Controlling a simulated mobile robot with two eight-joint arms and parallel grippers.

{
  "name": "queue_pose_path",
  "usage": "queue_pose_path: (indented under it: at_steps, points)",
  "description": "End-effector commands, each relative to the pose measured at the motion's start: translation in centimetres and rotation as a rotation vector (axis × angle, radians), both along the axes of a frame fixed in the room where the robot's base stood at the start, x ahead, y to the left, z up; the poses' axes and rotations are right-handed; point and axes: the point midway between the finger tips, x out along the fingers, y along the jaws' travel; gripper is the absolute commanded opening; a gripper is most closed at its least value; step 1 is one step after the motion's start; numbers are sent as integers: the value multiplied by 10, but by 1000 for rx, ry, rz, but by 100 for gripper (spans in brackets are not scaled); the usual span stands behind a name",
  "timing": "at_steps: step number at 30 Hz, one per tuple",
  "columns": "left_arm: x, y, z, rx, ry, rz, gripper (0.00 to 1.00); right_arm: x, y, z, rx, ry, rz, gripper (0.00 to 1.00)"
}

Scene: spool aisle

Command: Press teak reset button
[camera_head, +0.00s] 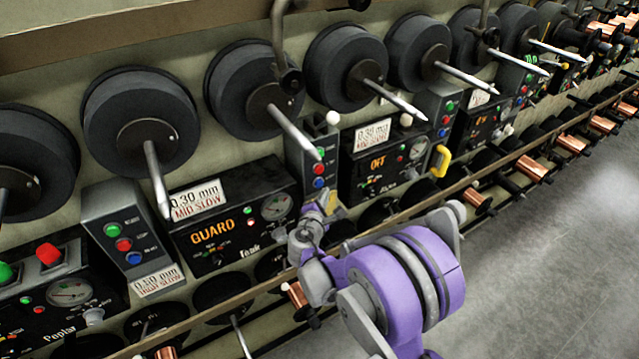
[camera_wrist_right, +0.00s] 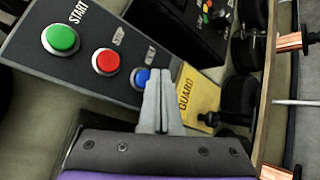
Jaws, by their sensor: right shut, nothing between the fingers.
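The Teak machine's black box (camera_head: 240,215) shows GUARD in orange letters. On its right stands a grey button box (camera_head: 301,152) with green, red and blue buttons. The wrist view shows the green START button (camera_wrist_right: 61,40), the red STOP button (camera_wrist_right: 106,62) and the blue button (camera_wrist_right: 139,77), its label partly hidden. My right gripper (camera_wrist_right: 159,78) is shut and empty, its fingertips beside the blue button; I cannot tell if they touch. A yellow plate marked GUARD (camera_wrist_right: 198,98) lies just right of the fingers. My left gripper is not in view.
Another button box (camera_head: 125,232) stands left of Teak, beside the Poplar box (camera_head: 68,290). Dark spools (camera_head: 140,110) with pointed spindles jut out above. A rail with copper spools (camera_head: 532,168) runs below. The grey floor (camera_head: 560,270) at the right is clear.

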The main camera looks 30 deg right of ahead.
Motion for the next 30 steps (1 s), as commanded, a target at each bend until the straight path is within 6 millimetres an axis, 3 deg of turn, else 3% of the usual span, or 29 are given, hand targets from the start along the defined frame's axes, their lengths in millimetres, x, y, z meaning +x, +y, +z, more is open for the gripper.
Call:
queue_pose_path:
  at_steps: [30]
  points:
    - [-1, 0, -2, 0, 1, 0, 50, 9, 1, 0, 0, 0, 0, 0]
